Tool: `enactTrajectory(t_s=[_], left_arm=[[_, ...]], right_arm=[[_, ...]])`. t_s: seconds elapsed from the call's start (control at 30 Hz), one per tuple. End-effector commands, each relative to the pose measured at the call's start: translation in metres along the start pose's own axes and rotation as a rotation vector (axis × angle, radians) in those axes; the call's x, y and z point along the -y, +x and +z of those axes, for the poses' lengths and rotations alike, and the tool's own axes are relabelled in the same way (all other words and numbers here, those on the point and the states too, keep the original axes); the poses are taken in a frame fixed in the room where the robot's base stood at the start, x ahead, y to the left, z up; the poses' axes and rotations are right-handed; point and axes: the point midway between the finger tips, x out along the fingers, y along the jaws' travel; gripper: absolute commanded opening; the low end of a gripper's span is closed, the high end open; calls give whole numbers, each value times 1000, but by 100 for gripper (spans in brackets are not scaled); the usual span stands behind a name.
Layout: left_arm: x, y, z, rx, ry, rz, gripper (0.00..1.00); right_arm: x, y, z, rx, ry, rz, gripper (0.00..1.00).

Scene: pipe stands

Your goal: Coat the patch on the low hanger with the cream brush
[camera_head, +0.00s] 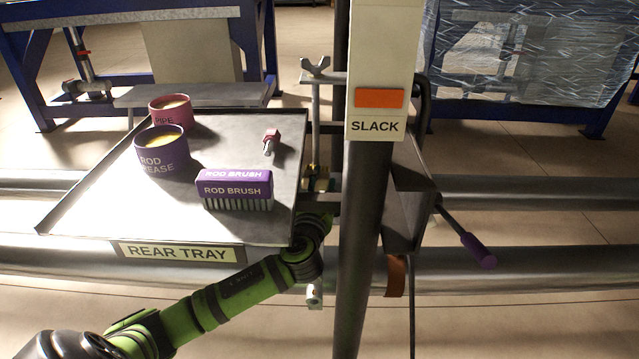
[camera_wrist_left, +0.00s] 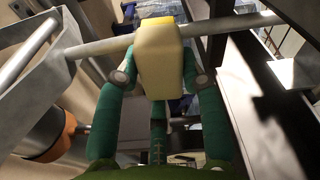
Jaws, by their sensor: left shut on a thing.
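My left gripper (camera_wrist_left: 161,82) is shut on a cream block, which I take to be the cream brush (camera_wrist_left: 160,62); its far end is yellow. In the left wrist view a grey rod (camera_wrist_left: 100,47) crosses at the block's far end; I cannot tell whether they touch. In the head view my left arm reaches up from the lower left to beside the rear tray's front right corner, and its fingers and the brush are hidden there. I cannot single out the low hanger or its patch. My right gripper is not in view.
The rear tray (camera_head: 90,205) holds a purple rod grease pot (camera_head: 163,160), a pink pot (camera_head: 160,118), a purple rod brush (camera_head: 234,189) and a small red item (camera_head: 271,138). A dark post (camera_head: 365,230) with a SLACK sign (camera_head: 376,70) and a purple-handled lever (camera_head: 478,251) stand right.

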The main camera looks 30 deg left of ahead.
Motion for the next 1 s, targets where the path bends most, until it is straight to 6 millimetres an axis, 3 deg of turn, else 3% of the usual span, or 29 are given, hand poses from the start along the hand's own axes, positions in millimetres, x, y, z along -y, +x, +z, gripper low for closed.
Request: enactTrajectory(t_s=[0.1, 0.37, 0.7, 1.0], left_arm=[[-14, 1, 5, 3, 0, 1, 0], [-20, 2, 8, 4, 1, 1, 0], [-43, -1, 15, 4, 2, 1, 0], [-28, -1, 10, 3, 0, -1, 0]], right_arm=[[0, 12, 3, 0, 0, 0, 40], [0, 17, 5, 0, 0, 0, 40], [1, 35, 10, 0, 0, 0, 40], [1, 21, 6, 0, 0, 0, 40]])
